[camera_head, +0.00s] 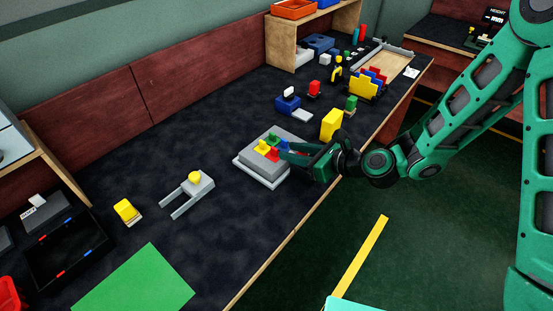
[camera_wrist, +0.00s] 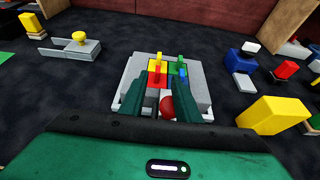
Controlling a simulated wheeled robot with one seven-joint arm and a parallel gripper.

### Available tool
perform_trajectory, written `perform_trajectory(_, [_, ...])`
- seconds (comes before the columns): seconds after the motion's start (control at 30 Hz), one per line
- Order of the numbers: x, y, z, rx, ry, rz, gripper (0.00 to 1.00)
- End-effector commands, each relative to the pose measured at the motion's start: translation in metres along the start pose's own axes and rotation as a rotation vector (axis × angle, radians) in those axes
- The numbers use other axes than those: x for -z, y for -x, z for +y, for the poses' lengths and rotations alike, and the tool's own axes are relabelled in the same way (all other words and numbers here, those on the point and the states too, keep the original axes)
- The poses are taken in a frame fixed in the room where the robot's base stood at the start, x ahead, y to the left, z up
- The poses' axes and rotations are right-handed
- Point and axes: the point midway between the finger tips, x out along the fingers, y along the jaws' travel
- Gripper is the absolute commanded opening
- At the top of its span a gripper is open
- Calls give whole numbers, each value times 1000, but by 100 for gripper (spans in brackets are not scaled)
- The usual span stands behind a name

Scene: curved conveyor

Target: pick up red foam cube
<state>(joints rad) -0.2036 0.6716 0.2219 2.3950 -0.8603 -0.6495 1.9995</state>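A pale grey block on a light tray (camera_head: 240,163) holds small yellow, green, red and blue pieces. A red piece (camera_head: 272,154) sits at the near side of this cluster; red also shows in the wrist view (camera_wrist: 156,79). A rounded red shape (camera_wrist: 167,106) lies between my fingers, nearer the right one. I cannot tell which red part is the foam cube, or whether a finger touches it. My gripper (camera_head: 287,151) reaches in from the right, low over the block. In the wrist view its two fingers (camera_wrist: 158,97) stand apart.
A yellow block (camera_head: 331,124) stands just right of the tray. A red block (camera_head: 314,89) and a blue piece (camera_head: 288,102) stand behind it. A grey fork-shaped fixture (camera_head: 188,194) with a yellow knob is to the left. Dark tabletop between them is clear.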

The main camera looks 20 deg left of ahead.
Motion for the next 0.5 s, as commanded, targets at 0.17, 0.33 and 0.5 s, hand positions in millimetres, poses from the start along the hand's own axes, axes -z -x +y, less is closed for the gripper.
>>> perform_trajectory(0.17, [0,-12,3,-2,1,-1,30])
perform_trajectory(0.33, [-1,-35,6,-2,2,-1,30])
perform_trajectory(0.5, [-1,-51,5,-1,1,0,30])
